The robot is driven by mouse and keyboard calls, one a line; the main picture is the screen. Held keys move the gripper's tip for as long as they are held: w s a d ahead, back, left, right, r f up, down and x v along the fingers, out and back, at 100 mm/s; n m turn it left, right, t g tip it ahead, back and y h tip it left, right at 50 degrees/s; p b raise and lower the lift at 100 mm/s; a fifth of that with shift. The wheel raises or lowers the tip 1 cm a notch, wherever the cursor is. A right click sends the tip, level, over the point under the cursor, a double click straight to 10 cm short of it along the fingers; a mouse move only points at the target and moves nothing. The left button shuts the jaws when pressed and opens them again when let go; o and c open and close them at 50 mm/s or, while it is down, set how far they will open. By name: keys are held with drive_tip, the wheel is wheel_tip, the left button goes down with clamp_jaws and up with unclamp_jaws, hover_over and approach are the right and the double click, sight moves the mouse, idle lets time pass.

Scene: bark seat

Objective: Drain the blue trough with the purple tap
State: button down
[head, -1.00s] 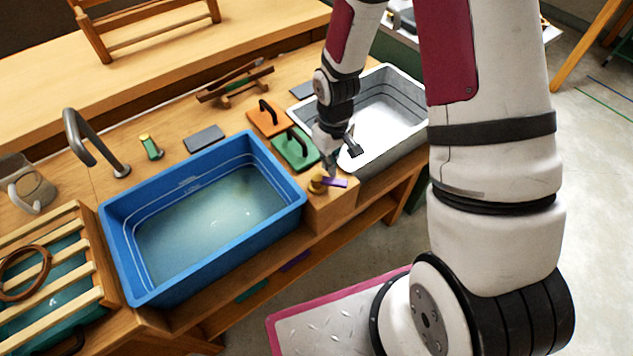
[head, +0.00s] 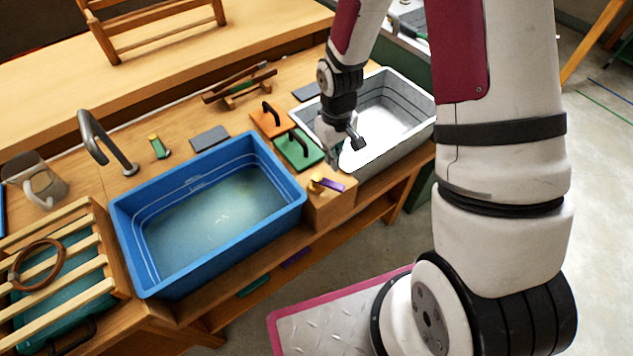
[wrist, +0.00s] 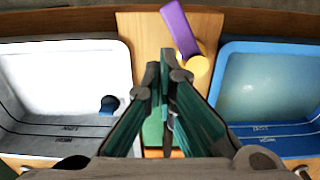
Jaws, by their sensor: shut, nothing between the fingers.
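The blue trough (head: 235,240) stands on the bench and holds cloudy, greenish water; its near corner shows at the right of the wrist view (wrist: 228,88). The tap, with a purple lever (head: 332,185) and brass body (head: 315,186), sits on the wooden block at the trough's right end. In the wrist view, the purple lever (wrist: 179,28) slants away from the brass part (wrist: 197,65). My gripper (wrist: 165,58) is shut and empty. Its tips lie just left of the brass part in that view. In the head view, my gripper (head: 333,160) is above and behind the tap.
A white-grey trough (head: 395,145) stands to the right, with a dark round piece (wrist: 109,104) in it. Green (head: 298,150) and orange (head: 270,120) handled boards lie behind the tap. A slatted rack (head: 65,265) is at the left.

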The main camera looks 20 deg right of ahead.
drive_tip(key=s+a, duration=0.1)
drive_tip(key=s, duration=0.1)
drive_tip(key=s+a+p, duration=0.1)
drive_tip(key=s+a, duration=0.1)
drive_tip(key=s+a+p, duration=0.1)
drive_tip(key=s, duration=0.1)
drive_tip(key=shift+s+a, duration=0.15)
drive_tip(key=shift+s, duration=0.2)
drive_tip(key=shift+f, duration=0.15)
wheel_tip(320, 180, down, 4)
drive_tip(key=shift+r+b, duration=0.1)
drive_tip(key=shift+b, duration=0.8)
idle(3.2)
drive_tip(key=shift+w+d+b, duration=0.3)
drive_tip(key=shift+w+d, duration=0.5)
drive_tip(key=shift+w, duration=0.3)
drive_tip(key=shift+w+d+b, duration=0.25)
drive_tip(key=shift+w+d, duration=0.55)
drive_tip(key=shift+w, duration=0.25)
drive_tip(key=shift+s+a+r+p, duration=0.1)
drive_tip(key=shift+s+r+p, duration=0.25)
drive_tip(key=shift+r+p, duration=0.55)
drive_tip(key=shift+s+r+p, duration=0.3)
drive_tip(key=shift+r+p, duration=0.25)
drive_tip(key=shift+r, duration=0.6)
drive_tip(key=shift+s+a+r+p, duration=0.1)
drive_tip(key=shift+s+r+p, duration=0.25)
drive_tip(key=shift+r+p, duration=0.55)
drive_tip(key=shift+r, duration=0.1)
